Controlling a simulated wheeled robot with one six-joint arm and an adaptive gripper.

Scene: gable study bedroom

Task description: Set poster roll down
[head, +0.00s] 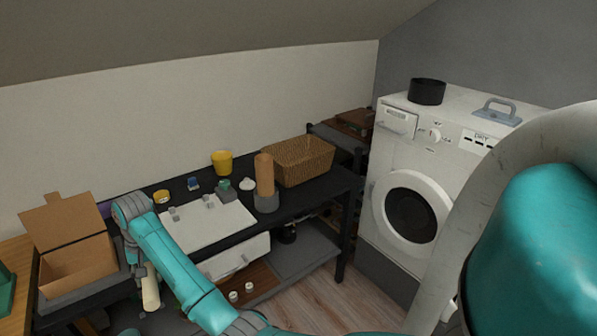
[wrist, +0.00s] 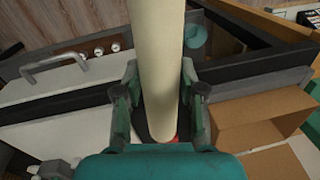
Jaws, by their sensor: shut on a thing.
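The poster roll is a long cream cylinder; in the wrist view the poster roll (wrist: 161,70) runs from the top edge down between the fingers. My gripper (wrist: 160,92) is shut on it. In the head view the lower part of the poster roll (head: 150,291) hangs, slightly tilted, below my gripper (head: 146,268), in front of the desk's left part beside the open cardboard box. The fingers are small and partly hidden there. The roll's upper part is hidden by my arm, and I cannot tell whether its end touches anything.
The open cardboard box (head: 78,262) stands left of my gripper. The black desk (head: 318,190) holds a white board (head: 205,226), a yellow cup (head: 222,162), a brown cylinder (head: 264,172) in a grey holder and a wicker basket (head: 298,160). A washing machine (head: 405,160) stands right; wooden floor (head: 325,295) is clear before it.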

